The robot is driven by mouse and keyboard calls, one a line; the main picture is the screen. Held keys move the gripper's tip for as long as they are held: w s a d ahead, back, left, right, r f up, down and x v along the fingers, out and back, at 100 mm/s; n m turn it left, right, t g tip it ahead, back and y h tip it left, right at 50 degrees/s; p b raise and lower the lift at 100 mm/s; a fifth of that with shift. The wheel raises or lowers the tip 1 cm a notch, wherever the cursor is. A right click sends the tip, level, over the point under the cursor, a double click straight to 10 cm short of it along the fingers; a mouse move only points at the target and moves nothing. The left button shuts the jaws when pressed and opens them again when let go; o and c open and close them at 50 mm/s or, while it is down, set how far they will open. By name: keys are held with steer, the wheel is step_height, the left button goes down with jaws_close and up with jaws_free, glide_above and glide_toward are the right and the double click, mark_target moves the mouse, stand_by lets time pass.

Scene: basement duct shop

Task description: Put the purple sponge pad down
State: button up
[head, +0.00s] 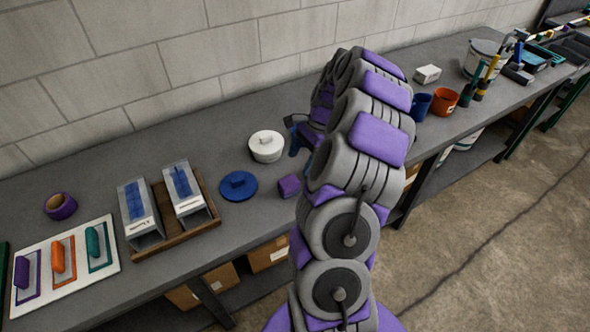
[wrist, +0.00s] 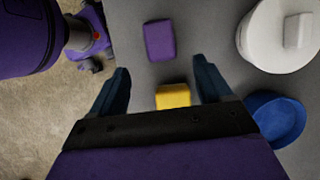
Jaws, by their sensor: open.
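The purple sponge pad (head: 289,186) lies on the grey bench near its front edge, right of the blue round lid. It also shows in the wrist view (wrist: 160,40), lying flat beyond my fingertips and apart from them. My gripper (wrist: 161,68) is open, with a dark finger on each side and nothing clamped. A yellow block (wrist: 173,97) shows between the fingers, with a gap on both sides. In the head view my gripper (head: 297,138) is mostly hidden behind my arm, and the yellow block is not visible.
A wooden tray (head: 174,240) with two clear-fronted boxes and a white board (head: 63,268) with trowels lie left. Mugs, a bucket and tools stand right. Bare bench (head: 210,140) shows behind the tray.

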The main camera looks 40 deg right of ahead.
steer(key=s+a+r+n+g, duration=0.1)
steer(key=a+r+n, duration=0.3)
steer(key=a, duration=0.4)
steer(key=s+a+r+n+h, duration=0.1)
steer(key=s+a+r+n, duration=0.2)
steer(key=a, duration=0.4)
steer(key=a+r+n+g, duration=0.1)
steer(key=a+r+n, duration=0.35)
steer(key=a, duration=0.35)
steer(key=s+a+n+h, duration=0.1)
steer(key=s+a+n, duration=0.3)
steer(key=s, duration=0.6)
steer(key=s+a+n+h, duration=0.2)
steer(key=s+a+n, duration=0.3)
steer(key=s, duration=0.6)
steer(key=shift+s+r+g, duration=0.2)
steer(key=shift+s+g, duration=0.05)
steer(key=shift+g, duration=0.15)
steer(key=shift+d, duration=0.1)
